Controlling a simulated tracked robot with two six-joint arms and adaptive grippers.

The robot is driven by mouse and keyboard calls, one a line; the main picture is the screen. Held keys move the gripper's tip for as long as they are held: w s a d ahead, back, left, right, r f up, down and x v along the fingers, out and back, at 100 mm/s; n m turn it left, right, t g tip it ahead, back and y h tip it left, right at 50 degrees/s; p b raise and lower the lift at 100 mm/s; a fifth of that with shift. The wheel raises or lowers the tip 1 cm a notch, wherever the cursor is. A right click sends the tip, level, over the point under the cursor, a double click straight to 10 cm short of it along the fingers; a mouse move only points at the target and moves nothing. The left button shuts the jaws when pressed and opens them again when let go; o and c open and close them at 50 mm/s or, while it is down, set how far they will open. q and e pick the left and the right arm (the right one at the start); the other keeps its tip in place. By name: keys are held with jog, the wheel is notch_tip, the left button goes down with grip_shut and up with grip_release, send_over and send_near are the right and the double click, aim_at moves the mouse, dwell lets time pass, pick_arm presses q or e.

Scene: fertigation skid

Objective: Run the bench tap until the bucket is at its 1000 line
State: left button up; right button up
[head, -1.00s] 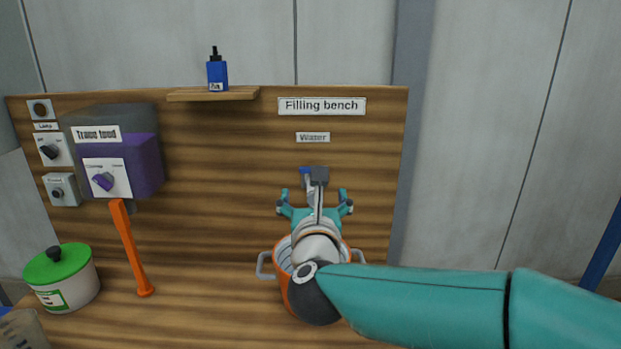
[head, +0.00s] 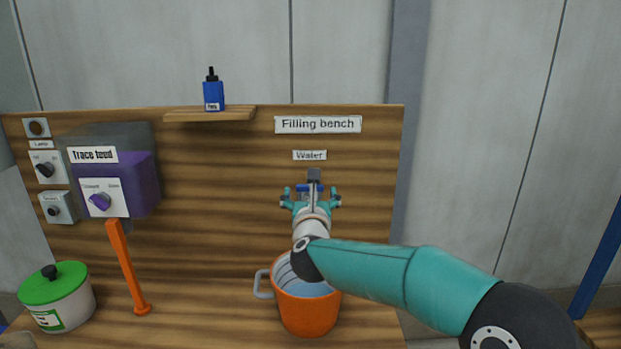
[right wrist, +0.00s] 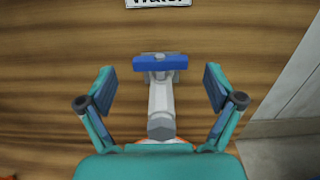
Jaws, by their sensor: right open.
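The bench tap sticks out from the wooden board below the "Water" label; its grey body (right wrist: 161,105) and blue handle (right wrist: 160,62) show in the right wrist view. In the head view the blue handle (head: 303,188) is partly hidden by my right gripper (head: 311,197). That gripper is open, its fingers to either side of the tap body, touching nothing that I can see; it also shows in the right wrist view (right wrist: 160,90). The orange bucket (head: 308,317) stands below with graduation lines inside and a pale blue surface, likely water. My arm hides part of its inside; the level reading is unclear.
A blue bottle (head: 213,95) stands on a small shelf (head: 210,114).

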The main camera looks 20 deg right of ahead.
jog(key=shift+p+x, duration=0.65)
jog(key=shift+x, duration=1.45)
jog(key=shift+c, duration=0.2)
